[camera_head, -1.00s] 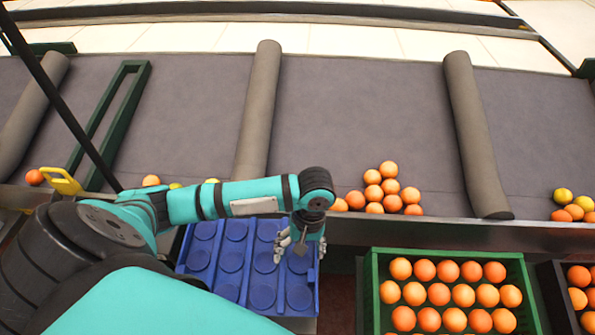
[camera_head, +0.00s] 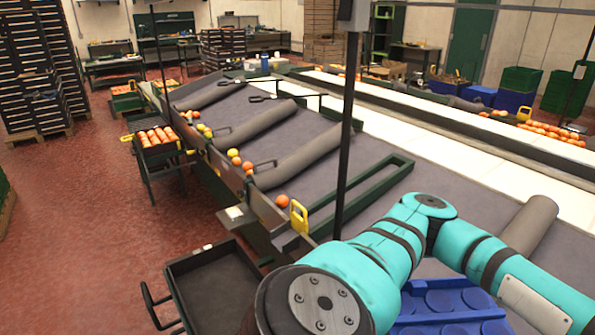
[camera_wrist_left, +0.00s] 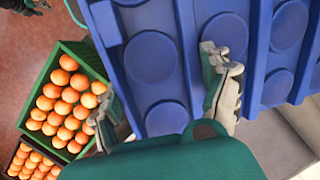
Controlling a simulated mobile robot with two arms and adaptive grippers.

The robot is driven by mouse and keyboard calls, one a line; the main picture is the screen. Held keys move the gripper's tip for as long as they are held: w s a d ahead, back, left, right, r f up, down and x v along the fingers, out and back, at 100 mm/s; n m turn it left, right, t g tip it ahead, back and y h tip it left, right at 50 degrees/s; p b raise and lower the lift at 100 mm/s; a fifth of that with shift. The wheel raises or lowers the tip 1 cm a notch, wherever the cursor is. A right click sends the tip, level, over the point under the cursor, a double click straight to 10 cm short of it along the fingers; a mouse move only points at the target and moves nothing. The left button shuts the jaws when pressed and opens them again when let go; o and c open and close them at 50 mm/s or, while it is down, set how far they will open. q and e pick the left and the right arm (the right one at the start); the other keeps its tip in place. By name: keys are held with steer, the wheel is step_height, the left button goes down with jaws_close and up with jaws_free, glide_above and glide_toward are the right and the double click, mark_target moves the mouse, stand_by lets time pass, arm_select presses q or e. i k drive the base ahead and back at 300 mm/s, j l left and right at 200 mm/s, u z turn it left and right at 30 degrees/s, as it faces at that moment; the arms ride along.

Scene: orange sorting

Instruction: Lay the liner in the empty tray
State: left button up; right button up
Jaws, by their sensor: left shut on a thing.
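The blue liner (camera_head: 440,309), with rows of round cups, shows at the lower right of the head view, partly behind my left arm. In the left wrist view the liner (camera_wrist_left: 185,60) fills the middle. My left gripper (camera_wrist_left: 157,78) is shut on it, one finger over the cupped face and the other at its left side. This gripper is hidden in the head view. A dark tray (camera_head: 215,272) with bare insides stands at the lower left of the head view, left of my arm.
The sloping grey belt table (camera_head: 300,125) has padded rollers, a green frame (camera_head: 375,190) and a dark post (camera_head: 348,130). Orange crates (camera_head: 157,137) stand farther back. A green crate (camera_wrist_left: 73,48) of oranges is beside the liner in the wrist view.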

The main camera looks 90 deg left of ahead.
mark_target(225, 296)
steer(key=u, duration=1)
steer(key=k+j+u, duration=0.1)
steer(key=j, duration=2.35)
steer(key=k+u, duration=0.05)
steer(key=k, duration=0.05)
